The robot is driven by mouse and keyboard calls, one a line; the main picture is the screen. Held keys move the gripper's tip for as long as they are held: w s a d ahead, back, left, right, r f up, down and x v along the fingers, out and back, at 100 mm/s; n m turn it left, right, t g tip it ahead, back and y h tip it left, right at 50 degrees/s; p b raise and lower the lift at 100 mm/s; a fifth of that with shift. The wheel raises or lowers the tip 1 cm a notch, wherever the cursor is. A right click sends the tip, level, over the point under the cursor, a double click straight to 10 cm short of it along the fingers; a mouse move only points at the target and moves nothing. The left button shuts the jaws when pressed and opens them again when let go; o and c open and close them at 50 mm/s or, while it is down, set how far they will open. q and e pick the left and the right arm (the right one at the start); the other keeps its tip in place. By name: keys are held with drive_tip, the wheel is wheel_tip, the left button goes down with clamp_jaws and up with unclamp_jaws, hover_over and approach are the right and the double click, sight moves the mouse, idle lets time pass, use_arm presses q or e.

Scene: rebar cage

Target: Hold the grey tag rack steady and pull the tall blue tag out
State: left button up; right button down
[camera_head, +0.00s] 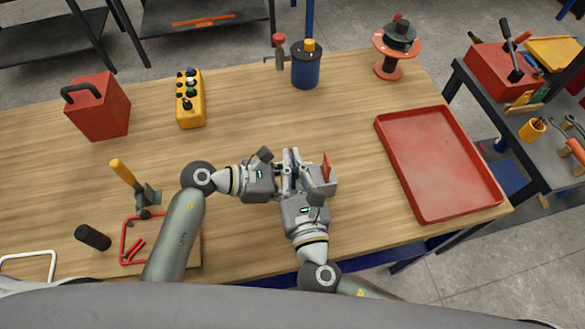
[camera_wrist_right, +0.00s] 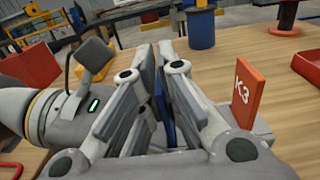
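The grey tag rack (camera_wrist_right: 262,133) is mostly hidden behind my grippers; its right end shows in the wrist view. A red-orange tag marked K3 (camera_wrist_right: 241,100) stands upright in that end and also shows in the head view (camera_head: 327,166). The blue tag (camera_wrist_right: 163,112) shows as a narrow strip between the fingers of my right gripper (camera_head: 292,158). These fingers are close together on either side of it; whether they touch it is unclear. My left gripper (camera_head: 283,180) reaches in from the left at the rack, beside the right gripper; its fingertips are hidden.
An empty red tray (camera_head: 440,165) lies to the right on the wooden table. A blue pot (camera_head: 306,70), a yellow control box (camera_head: 190,100) and a red box (camera_head: 103,112) stand farther back. A yellow-handled tool (camera_head: 125,174) stands at left. The table between tray and grippers is clear.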

wheel_tip(320, 180, up, 10)
drive_tip(key=shift+f, duration=0.1)
idle(0.4)
use_arm(q)
drive_tip(key=o, duration=1.2)
drive_tip(key=shift+c, duration=0.2)
drive_tip(key=shift+a, duration=0.1)
drive_tip(key=v, duration=1.1)
drive_tip(key=shift+s+a+r, duration=0.1)
drive_tip(key=shift+a+r, duration=0.05)
drive_tip(key=shift+a, duration=0.2)
